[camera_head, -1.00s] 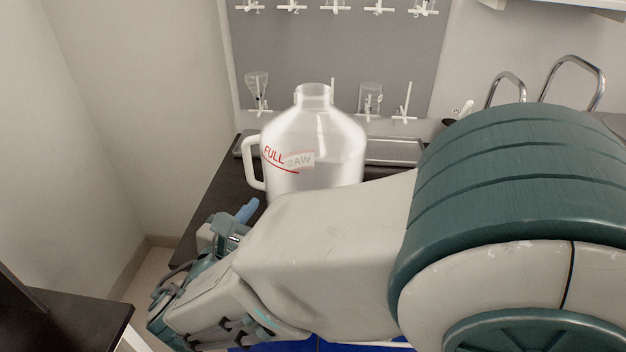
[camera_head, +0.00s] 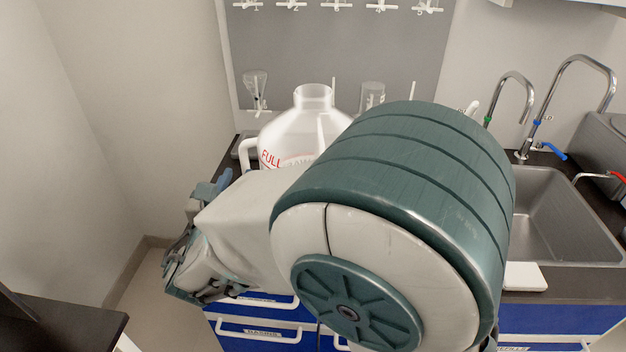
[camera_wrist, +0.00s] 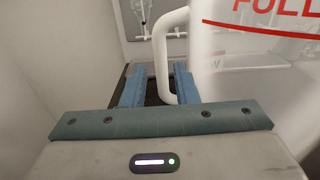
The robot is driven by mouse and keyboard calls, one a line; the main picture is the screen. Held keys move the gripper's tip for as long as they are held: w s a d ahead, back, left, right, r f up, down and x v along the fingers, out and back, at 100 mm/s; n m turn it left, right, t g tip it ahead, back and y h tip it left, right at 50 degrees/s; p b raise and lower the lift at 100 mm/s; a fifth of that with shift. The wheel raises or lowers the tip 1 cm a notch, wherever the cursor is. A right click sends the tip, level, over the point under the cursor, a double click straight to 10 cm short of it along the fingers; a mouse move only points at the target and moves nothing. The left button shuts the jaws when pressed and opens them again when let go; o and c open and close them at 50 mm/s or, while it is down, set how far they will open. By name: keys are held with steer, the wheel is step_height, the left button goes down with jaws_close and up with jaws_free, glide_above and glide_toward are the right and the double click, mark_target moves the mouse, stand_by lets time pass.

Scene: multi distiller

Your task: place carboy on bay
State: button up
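The carboy (camera_head: 302,129) is a large translucent white jug with a side handle and red "FULL" marking. It stands upright on the dark counter (camera_head: 226,192) at the back left, its lower part hidden by my arm in the head view. In the wrist view the carboy (camera_wrist: 250,65) fills the right side. Its white handle (camera_wrist: 161,55) reaches down between the two blue fingers of my gripper (camera_wrist: 159,86). The fingers stand apart, with gaps showing around the handle, so my gripper is open. I cannot make out which place is the bay.
A grey pegboard (camera_head: 335,50) with glassware hangs behind the carboy. A sink (camera_head: 560,215) with taps (camera_head: 575,75) is at the right. A wall (camera_head: 90,130) closes the left side, near my gripper. Blue drawers (camera_head: 258,335) with white handles are below the counter.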

mark_target(243, 162)
steer(key=w, duration=0.3)
steer(key=shift+w+d+r, duration=0.1)
steer(key=shift+w+d, duration=0.05)
steer(key=shift+w, duration=0.2)
jaws_close()
steer(key=shift+r, duration=0.1)
stand_by(1.0)
